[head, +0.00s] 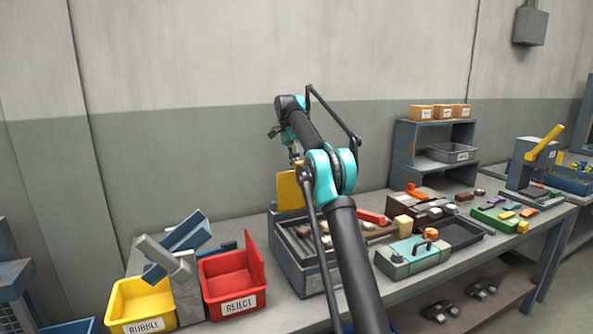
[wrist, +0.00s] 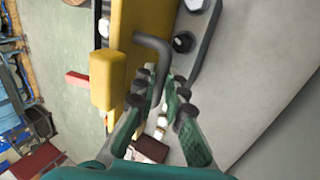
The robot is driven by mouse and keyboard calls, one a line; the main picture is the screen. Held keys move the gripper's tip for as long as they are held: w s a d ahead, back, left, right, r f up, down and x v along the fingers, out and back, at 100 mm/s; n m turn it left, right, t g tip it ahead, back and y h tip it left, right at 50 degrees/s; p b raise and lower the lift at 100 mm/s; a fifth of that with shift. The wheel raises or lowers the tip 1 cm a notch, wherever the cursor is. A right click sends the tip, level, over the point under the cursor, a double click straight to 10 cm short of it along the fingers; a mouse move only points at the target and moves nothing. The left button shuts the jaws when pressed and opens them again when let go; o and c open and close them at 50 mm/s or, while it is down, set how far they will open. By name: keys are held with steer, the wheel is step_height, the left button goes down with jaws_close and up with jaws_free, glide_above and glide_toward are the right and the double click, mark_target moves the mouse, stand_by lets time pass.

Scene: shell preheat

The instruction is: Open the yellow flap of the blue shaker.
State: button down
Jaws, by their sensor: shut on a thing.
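The blue shaker (head: 317,281) is a blue-grey box on the bench, with brown and grey pieces in its open top. Its yellow flap (head: 288,192) stands roughly upright at the back left of the box. In the wrist view the yellow flap (wrist: 132,45) shows close up, with a dark bent handle (wrist: 152,42) beside it. My gripper (wrist: 160,95) is around the handle's lower end and shut on it. In the head view my arm hides most of the gripper and part of the shaker.
A red REJECT bin (head: 233,283) and a yellow RUBBLE bin (head: 142,304) stand to the left. A green case (head: 413,256) and a dark tray (head: 462,233) are to the right. A shelf (head: 402,155) stands behind them, and the wall is close behind the bench.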

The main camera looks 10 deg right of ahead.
steer(key=c, duration=1.6)
jaws_free()
steer(key=shift+s, duration=0.15)
